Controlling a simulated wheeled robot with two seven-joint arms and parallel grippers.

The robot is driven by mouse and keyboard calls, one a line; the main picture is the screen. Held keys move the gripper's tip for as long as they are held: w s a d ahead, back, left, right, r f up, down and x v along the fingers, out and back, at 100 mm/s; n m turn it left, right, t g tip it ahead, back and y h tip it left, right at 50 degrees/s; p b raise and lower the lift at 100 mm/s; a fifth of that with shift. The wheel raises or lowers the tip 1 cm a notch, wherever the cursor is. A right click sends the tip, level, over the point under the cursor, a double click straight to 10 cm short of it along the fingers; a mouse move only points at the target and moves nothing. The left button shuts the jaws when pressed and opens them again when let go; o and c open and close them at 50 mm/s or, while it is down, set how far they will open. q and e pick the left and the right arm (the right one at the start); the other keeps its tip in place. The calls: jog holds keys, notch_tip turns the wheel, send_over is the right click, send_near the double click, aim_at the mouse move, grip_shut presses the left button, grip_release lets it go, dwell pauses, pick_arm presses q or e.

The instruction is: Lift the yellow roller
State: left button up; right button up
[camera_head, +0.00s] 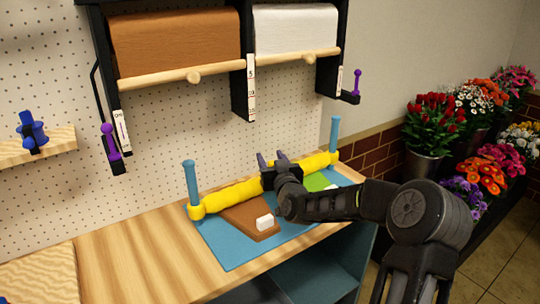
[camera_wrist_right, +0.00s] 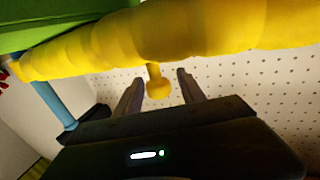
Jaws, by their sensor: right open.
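The yellow roller (camera_head: 234,194) lies along the back of a blue mat (camera_head: 205,232), between two upright light-blue posts. My right gripper (camera_head: 271,158) is at the middle of the roller, its fingers open and pointing toward the pegboard. The gripper hides part of the roller's middle. In the right wrist view the roller (camera_wrist_right: 200,30) crosses the top of the picture. A small yellow knob (camera_wrist_right: 158,86) hangs from it, showing between the open fingers (camera_wrist_right: 160,88). I cannot tell whether the fingers touch the roller. My left gripper is not in view.
On the mat lie a brown board (camera_head: 245,218), a small white block (camera_head: 265,222) and a green piece (camera_head: 317,182). Above hangs a black rack with brown (camera_head: 175,45) and white (camera_head: 295,28) rolls.

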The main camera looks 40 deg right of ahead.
jog(key=shift+w+d, duration=0.15)
jog(key=shift+w, duration=0.3)
jog(key=shift+c, duration=0.4)
grip_shut()
dwell(0.8)
